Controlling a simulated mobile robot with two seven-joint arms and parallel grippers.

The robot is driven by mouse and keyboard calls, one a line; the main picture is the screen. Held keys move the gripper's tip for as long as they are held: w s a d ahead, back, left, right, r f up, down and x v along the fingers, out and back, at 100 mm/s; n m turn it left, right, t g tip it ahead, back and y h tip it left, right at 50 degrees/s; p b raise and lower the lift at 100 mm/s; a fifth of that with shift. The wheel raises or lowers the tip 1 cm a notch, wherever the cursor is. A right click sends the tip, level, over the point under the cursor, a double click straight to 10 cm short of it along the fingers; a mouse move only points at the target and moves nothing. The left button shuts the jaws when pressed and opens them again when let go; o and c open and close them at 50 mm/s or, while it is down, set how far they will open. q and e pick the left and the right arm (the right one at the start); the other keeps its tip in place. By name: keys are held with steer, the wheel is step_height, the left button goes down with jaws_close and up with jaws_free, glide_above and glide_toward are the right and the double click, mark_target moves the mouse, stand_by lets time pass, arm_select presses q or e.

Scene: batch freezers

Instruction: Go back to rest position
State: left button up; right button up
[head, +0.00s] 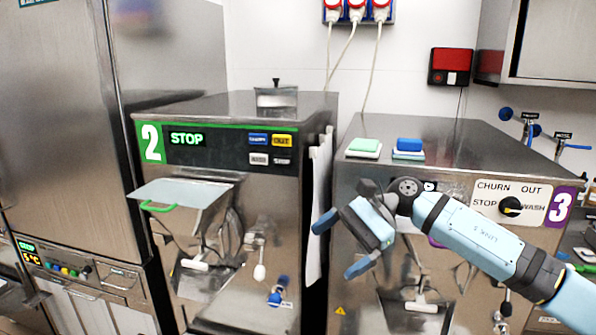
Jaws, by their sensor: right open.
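My right gripper (340,246) is open and empty. My right arm comes in from the lower right, and the gripper hangs in front of batch freezer 3 (345,200), near its left front edge. Its two blue fingertips point to the left, towards the gap beside batch freezer 2 (220,165). The gripper and arm hide part of the front of freezer 3. I cannot tell whether the fingers touch the machine. My left gripper and arm are not in view.
Freezer 2 shows STOP and has a protruding hopper with a green handle (158,207). Green (364,146) and blue (409,145) sponges lie on top of freezer 3. A tall steel cabinet (60,120) stands left.

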steer(key=s+a+f+m+t+y, duration=0.35)
steer(key=a+f+m+y, duration=0.2)
steer(key=m+y, duration=0.5)
steer(key=s+d+f+n+t+h, duration=0.35)
steer(key=f+n+t+h, duration=0.2)
steer(key=f+n, duration=0.4)
steer(key=s+d+f+n+t+h, duration=0.35)
steer(key=f+n+t, duration=0.3)
steer(key=n, duration=0.55)
steer(key=s+d+f+n+t+h, duration=0.2)
steer(key=d+f+n+t+h, duration=0.35)
steer(key=f+n, duration=0.4)
steer(key=s+d+f+m+g+h, duration=0.2)
steer(key=s+f+m, duration=0.2)
steer(key=s, duration=0.3)
steer(key=s+d+f+m+g+h, duration=0.2)
steer(key=s+d+f+m+g, duration=0.1)
steer(key=s+f+m, duration=0.2)
steer(key=s+f, duration=0.2)
steer(key=s, duration=0.1)
steer(key=shift+s+d+f, duration=0.15)
steer(key=shift+d+f, duration=0.15)
